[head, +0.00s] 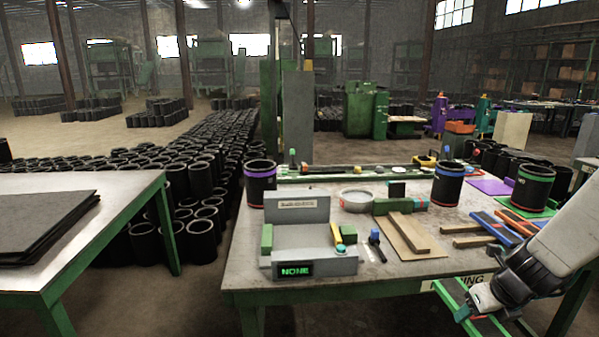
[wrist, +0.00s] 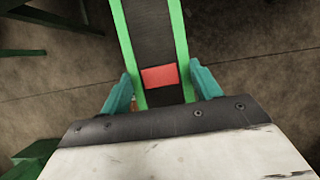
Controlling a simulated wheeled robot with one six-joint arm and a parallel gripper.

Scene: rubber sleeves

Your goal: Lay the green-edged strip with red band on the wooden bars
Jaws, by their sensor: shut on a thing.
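The green-edged strip (wrist: 150,35) is dark with a red band (wrist: 160,76) across it. My gripper (wrist: 163,86) is shut on this strip near the band, one teal finger at each green edge. In the head view my gripper (head: 484,309) is at the lower right, in front of the table's front edge, with a green edge of the strip (head: 449,291) showing beside it. The wooden bars (head: 466,228) lie on the table's right part, beyond my gripper. A blue-edged strip (head: 492,226) and an orange-edged strip (head: 518,221) rest across them; my arm hides part of this area.
A grey fixture (head: 312,235) with a display reading NONE stands at the table's front left. A board with a wooden bar (head: 408,232) lies left of the wooden bars. Black sleeves (head: 448,184) stand farther back. The wrist view shows bare floor below the strip.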

